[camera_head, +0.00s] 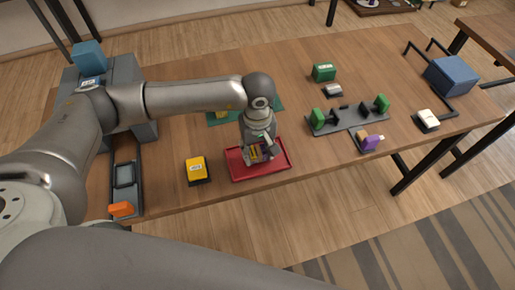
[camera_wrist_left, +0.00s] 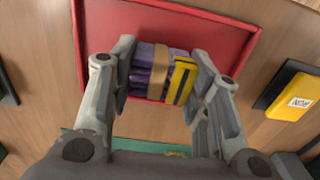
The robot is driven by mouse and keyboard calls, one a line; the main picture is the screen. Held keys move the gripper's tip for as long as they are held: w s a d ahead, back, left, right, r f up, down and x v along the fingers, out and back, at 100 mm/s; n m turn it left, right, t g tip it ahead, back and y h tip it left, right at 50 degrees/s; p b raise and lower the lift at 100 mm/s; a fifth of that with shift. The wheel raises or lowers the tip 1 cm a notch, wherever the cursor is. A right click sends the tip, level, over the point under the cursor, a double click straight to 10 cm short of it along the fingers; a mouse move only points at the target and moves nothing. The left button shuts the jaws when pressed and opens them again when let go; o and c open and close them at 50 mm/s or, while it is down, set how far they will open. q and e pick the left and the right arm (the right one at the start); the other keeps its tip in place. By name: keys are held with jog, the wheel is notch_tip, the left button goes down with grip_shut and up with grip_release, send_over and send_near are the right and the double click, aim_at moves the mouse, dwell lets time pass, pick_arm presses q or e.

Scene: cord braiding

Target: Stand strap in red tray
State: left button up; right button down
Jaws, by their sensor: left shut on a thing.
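The strap (camera_wrist_left: 160,72) is a folded purple bundle with a tan band and a yellow end with black marks. My left gripper (camera_head: 260,155) is shut on it, with one finger on each side in the left wrist view (camera_wrist_left: 156,85). The red tray (camera_head: 238,169) lies flat on the table, directly under the gripper; it also shows in the left wrist view (camera_wrist_left: 212,37). The strap is over or inside the tray; I cannot tell whether it touches the floor. In the head view the fingers hide most of it. My right gripper is not in view.
A yellow block (camera_head: 196,169) on a dark base stands left of the tray. A green mat (camera_head: 220,117) lies behind it. A grey fixture with green blocks (camera_head: 345,119) stands to the right, with a purple bottle-like item (camera_head: 371,142) in front. The table's front edge is close.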

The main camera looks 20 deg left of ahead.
aim_at(257, 150)
pick_arm(q)
jog(key=shift+f, duration=0.2)
jog(key=o, duration=1.1)
jog(key=shift+r, duration=0.1)
jog(key=shift+r, duration=0.2)
notch_tip(257, 150, up, 12)
jog(key=shift+b, duration=0.7)
